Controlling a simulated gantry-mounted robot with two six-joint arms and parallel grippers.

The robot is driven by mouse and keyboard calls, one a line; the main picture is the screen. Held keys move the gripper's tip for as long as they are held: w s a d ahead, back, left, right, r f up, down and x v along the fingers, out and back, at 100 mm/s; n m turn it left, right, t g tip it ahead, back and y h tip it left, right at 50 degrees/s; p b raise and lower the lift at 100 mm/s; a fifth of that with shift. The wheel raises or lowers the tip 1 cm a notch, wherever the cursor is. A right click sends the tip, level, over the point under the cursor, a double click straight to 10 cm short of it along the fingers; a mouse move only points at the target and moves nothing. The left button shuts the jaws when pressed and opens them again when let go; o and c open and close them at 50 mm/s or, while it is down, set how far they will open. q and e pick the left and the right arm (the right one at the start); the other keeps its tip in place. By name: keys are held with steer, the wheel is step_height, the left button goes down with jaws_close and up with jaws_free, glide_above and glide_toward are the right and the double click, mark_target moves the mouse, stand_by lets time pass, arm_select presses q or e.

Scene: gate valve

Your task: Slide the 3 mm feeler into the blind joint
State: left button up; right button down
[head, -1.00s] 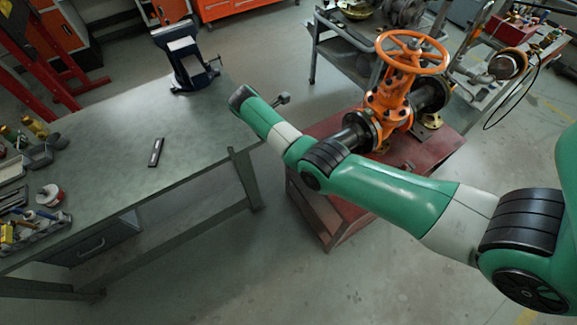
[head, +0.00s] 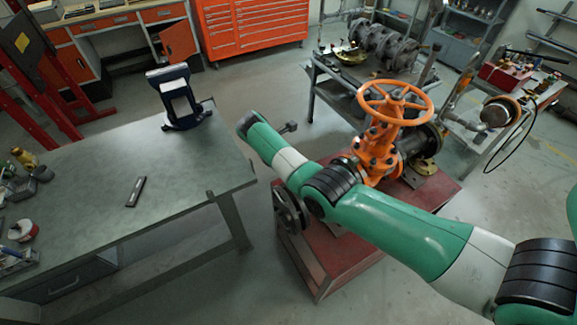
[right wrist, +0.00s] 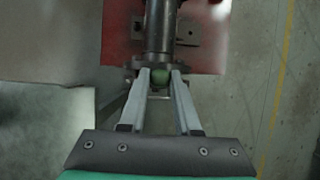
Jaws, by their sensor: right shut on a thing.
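The orange gate valve (head: 378,150) stands on a red stand (head: 345,262), with dark flanged pipe ends. One dark flange (head: 288,208) shows at its near left end, partly behind my right arm. In the right wrist view, my right gripper (right wrist: 160,78) has its fingers closed in on a small green piece (right wrist: 161,76). I cannot tell whether this is the feeler. The piece is close in front of the end of a dark pipe (right wrist: 159,30); whether they touch is unclear. In the head view, the right gripper is hidden. My left gripper is not in view.
A grey bench (head: 85,215) at the left carries a vise (head: 178,100), a small dark flat object (head: 136,191) and several tools. A cart (head: 350,90) with metal parts stands behind the valve. Open floor lies between bench and stand.

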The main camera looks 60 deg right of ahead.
step_height(320, 180, down, 5)
steer(key=b, duration=0.3)
steer(key=shift+b, duration=0.3)
steer(key=shift+r, duration=0.1)
stand_by(1.1)
stand_by(0.4)
steer(key=shift+f, duration=0.5)
steer(key=shift+f+b, duration=2.65)
steer(key=shift+f, duration=0.05)
steer(key=c, duration=0.5)
jaws_free()
steer(key=shift+c, duration=0.2)
steer(key=p+v, duration=0.2)
steer(key=v, duration=0.9)
steer(key=shift+r, duration=0.3)
